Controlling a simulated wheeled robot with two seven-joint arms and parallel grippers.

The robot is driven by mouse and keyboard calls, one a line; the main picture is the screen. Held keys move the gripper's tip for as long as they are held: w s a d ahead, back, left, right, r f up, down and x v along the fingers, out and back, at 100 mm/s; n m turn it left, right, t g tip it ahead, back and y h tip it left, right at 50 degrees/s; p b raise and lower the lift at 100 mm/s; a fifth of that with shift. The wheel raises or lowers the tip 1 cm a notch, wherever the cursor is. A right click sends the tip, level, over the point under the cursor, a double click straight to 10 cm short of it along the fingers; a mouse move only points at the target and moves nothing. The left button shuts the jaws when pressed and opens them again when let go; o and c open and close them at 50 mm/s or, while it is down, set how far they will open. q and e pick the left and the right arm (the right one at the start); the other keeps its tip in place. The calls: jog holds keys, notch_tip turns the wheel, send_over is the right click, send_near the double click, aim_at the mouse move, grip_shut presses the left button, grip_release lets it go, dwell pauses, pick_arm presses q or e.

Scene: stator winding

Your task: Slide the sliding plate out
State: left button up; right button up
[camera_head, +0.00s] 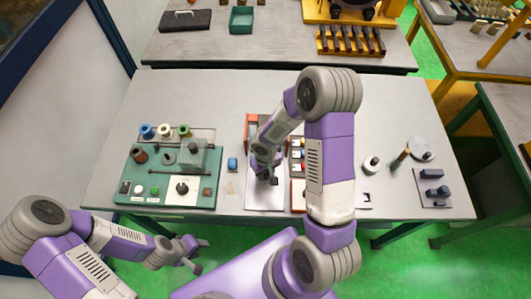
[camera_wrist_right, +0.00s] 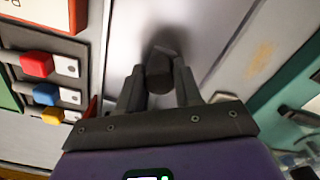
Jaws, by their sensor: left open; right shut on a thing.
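The sliding plate (camera_head: 263,199) is a pale, flat panel at the front middle of the table, partly hidden by my right arm. In the right wrist view the pale plate surface (camera_wrist_right: 128,38) lies below a dark knob (camera_wrist_right: 160,72). My right gripper (camera_head: 268,179) is shut on this knob, with one finger on each side, as the right wrist view also shows (camera_wrist_right: 158,92). My left gripper (camera_head: 198,255) is open and empty, low in front of the table's front edge, away from the plate.
A green station (camera_head: 140,197) with spools and buttons stands left of the plate. A panel with red, blue and yellow switches (camera_wrist_right: 45,93) is right beside the plate. White and dark parts (camera_head: 372,164) stand further right.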

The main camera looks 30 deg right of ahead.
jog(key=shift+s+a+f+b, duration=0.1)
jog(key=shift+s+a+b, duration=0.45)
jog(key=shift+s+b, duration=0.35)
jog(key=shift+s+a+r+b, duration=0.1)
jog(key=shift+s+a+b, duration=0.5)
jog(key=shift+s+b, duration=0.3)
jog(key=shift+s+a+f+b, duration=0.1)
jog(key=shift+s+a+b, duration=0.45)
jog(key=shift+s+b, duration=0.3)
jog(key=shift+s+a+b, duration=0.45)
jog(key=shift+s+b, duration=0.05)
jog(key=shift+s, duration=0.25)
jog(key=shift+s+a+b, duration=0.4)
jog(key=shift+s+b, duration=0.1)
jog(key=shift+s, duration=0.25)
jog(key=o, duration=0.8)
jog(key=shift+c, duration=0.2)
jog(key=shift+r, duration=0.2)
notch_tip(320, 180, up, 6)
jog(key=p, duration=0.4)
jog(key=shift+f+p, duration=0.1)
jog(key=shift+p, duration=0.25)
